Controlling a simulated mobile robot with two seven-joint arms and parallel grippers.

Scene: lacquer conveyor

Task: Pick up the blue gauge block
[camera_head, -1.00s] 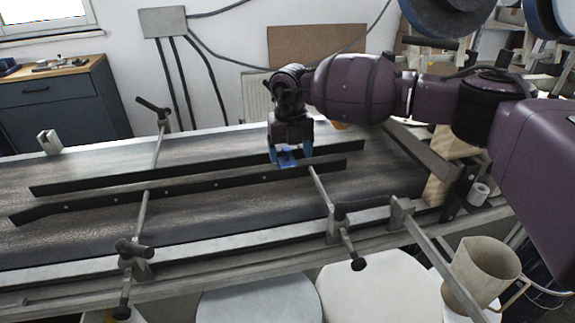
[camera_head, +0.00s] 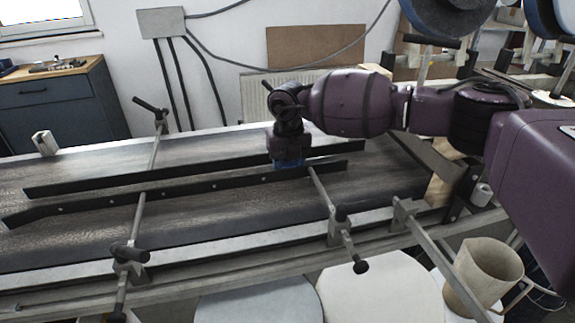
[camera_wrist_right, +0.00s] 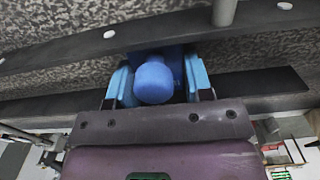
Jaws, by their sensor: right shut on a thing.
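The blue gauge block (camera_wrist_right: 153,82) shows in the right wrist view as a rounded blue knob with a darker blue body behind it. It sits between the two light-blue fingers of my right gripper (camera_wrist_right: 160,77), which is shut on it. In the head view my right gripper (camera_head: 290,163) is low over the conveyor, between the two dark guide rails. Its fingers and the block are mostly hidden there by the wrist and the near rail. My left gripper is not in view.
The dark conveyor belt (camera_head: 90,225) carries a far guide rail (camera_head: 120,180) and a near guide rail (camera_head: 170,192), both close to the gripper. Rods with black knobs (camera_head: 360,267) cross the belt edges. A beige jug (camera_head: 487,268) stands at the lower right.

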